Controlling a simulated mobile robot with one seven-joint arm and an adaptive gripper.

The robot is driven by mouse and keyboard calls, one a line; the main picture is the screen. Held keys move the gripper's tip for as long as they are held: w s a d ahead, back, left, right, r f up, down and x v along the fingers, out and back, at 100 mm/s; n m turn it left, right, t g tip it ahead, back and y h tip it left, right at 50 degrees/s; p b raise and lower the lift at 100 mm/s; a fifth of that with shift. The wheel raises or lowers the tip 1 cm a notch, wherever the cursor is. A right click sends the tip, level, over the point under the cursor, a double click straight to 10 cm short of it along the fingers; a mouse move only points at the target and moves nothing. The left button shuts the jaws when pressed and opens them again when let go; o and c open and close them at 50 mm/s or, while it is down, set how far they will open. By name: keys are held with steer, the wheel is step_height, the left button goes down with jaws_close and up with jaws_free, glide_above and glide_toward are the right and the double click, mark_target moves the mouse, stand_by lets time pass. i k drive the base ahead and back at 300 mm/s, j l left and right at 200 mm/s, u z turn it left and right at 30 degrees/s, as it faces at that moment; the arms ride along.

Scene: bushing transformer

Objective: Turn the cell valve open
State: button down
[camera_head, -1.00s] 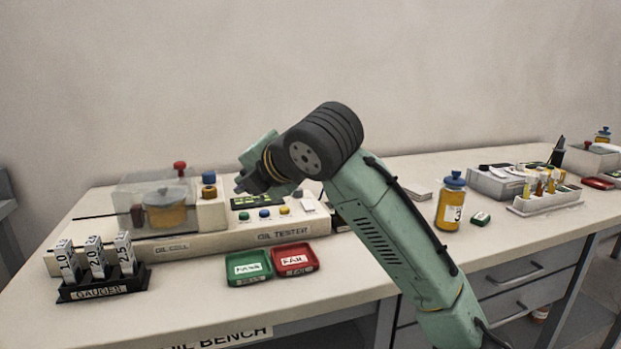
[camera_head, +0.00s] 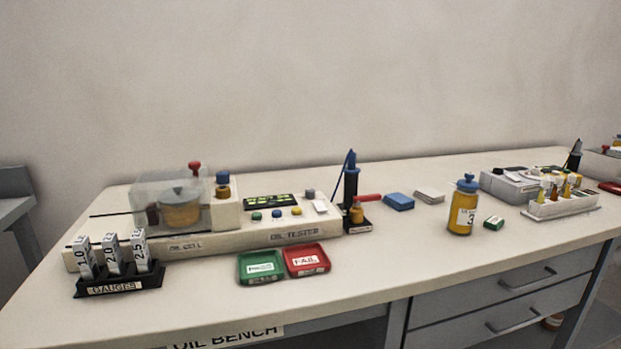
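The oil cell (camera_head: 180,212) is a clear-walled box with an amber vessel inside, at the left of the oil tester (camera_head: 270,238). A red knob (camera_head: 194,166) shows at the top of the cell. A blue-topped brass fitting (camera_head: 222,184) stands just right of the cell's clear wall. I cannot tell which of these, if either, is the cell valve, nor read an open or shut position. A red lever (camera_head: 368,197) sits on a small brass fitting beside a black upright tool, right of the tester. My gripper is not in view.
Gauges (camera_head: 112,262) stand in a black rack at front left. Green (camera_head: 260,266) and red (camera_head: 307,260) trays lie before the tester. An amber bottle (camera_head: 463,208) with a blue lid stands to the right. The bench (camera_head: 400,265) front is mostly clear.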

mark_target(357, 201)
steer(key=i+l, duration=0.15)
steer(key=l, duration=0.2)
steer(key=i+l, duration=0.15)
steer(key=l, duration=0.15)
steer(key=i+l, duration=0.1)
steer(key=l, duration=0.25)
steer(key=i+l, duration=0.15)
steer(key=l, duration=0.2)
steer(key=i+l, duration=0.15)
steer(key=l, duration=0.2)
steer(key=u, duration=0.05)
